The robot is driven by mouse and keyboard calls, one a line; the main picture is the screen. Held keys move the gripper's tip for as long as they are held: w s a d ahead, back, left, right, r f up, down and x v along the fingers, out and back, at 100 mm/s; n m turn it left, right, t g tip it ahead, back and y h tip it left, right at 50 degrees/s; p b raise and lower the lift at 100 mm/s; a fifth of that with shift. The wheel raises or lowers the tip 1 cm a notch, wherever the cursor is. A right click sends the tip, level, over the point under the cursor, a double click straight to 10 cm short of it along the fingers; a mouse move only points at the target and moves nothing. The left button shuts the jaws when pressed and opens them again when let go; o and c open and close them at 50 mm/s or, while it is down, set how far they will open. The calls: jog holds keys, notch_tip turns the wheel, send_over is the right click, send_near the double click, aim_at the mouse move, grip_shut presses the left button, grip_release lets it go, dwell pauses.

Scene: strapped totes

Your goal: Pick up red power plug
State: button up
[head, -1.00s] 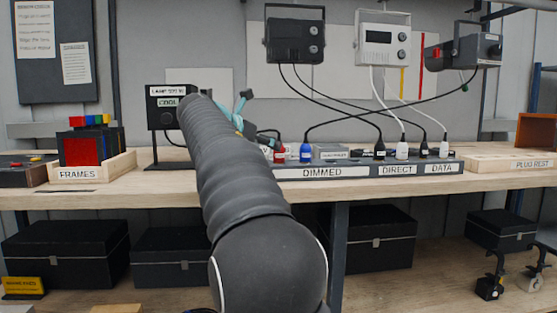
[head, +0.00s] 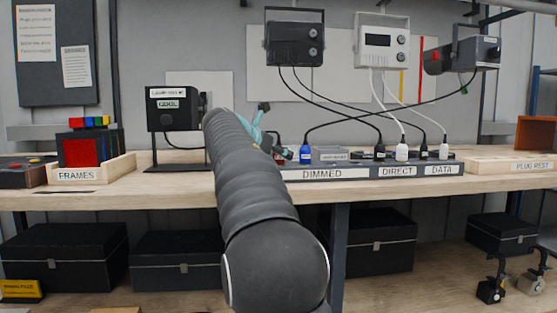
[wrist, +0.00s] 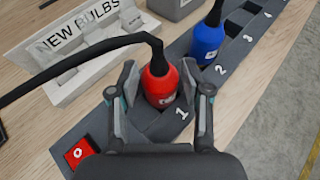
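The red power plug (wrist: 161,88) stands upright in the socket marked 1 of the dark power strip (wrist: 176,118), its black cable running left from its top. My gripper (wrist: 158,84) is open around it, one finger on each side, with narrow gaps seeming to show. In the head view my gripper (head: 275,146) is low over the left end of the strip (head: 322,174), and the red plug is mostly hidden behind it and my arm.
A blue plug (wrist: 208,38) stands close by in socket 2; it also shows in the head view (head: 305,153). A white NEW BULBS box (wrist: 75,55) sits left of the strip. A red switch (wrist: 80,153) is at the strip's near end. Black and white plugs stand further right.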

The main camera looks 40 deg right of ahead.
grip_shut()
jog(key=shift+r, duration=0.15)
